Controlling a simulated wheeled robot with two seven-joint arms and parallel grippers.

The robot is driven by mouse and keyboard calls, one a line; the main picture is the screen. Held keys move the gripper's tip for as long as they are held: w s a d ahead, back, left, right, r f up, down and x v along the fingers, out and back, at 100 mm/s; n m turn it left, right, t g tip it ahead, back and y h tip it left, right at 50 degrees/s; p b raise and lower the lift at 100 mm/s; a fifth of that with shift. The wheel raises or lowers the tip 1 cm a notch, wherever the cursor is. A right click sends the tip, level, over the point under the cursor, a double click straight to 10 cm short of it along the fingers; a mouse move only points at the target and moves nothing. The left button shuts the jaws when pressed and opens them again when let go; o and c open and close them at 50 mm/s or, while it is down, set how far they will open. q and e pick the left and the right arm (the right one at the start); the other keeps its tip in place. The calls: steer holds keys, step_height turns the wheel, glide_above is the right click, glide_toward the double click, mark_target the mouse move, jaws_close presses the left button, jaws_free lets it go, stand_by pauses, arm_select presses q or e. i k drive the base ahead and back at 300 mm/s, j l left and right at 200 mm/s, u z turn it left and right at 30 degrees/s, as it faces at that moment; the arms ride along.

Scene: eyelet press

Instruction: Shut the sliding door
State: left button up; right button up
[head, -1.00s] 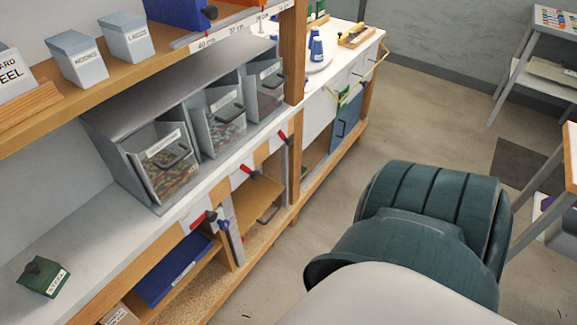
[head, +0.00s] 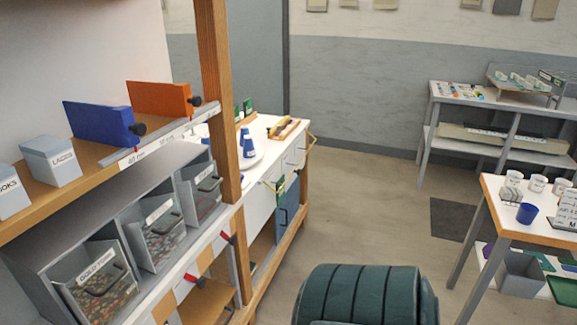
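I cannot tell for sure which thing is the sliding door. Under the far part of the bench a blue panel (head: 291,212) stands below the white drawer fronts, partly hidden by the bench legs. Nearer, the lower compartment (head: 203,302) under the bench is open at the front, cut off by the bottom edge. A tall grey-blue panel (head: 255,60) is in the back wall at the left of a grey upright; whether it slides is not clear. Neither of my grippers is in the head view.
A wooden post (head: 219,100) rises from the bench. Grey tilt bins (head: 158,232) stand under the shelf with blue (head: 100,121) and orange (head: 160,97) plates. A table (head: 500,222) with cups stands at the right.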

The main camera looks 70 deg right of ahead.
mark_target(284, 213)
steer(key=i+j, duration=0.25)
steer(key=i, duration=0.15)
steer(key=z, duration=2.4)
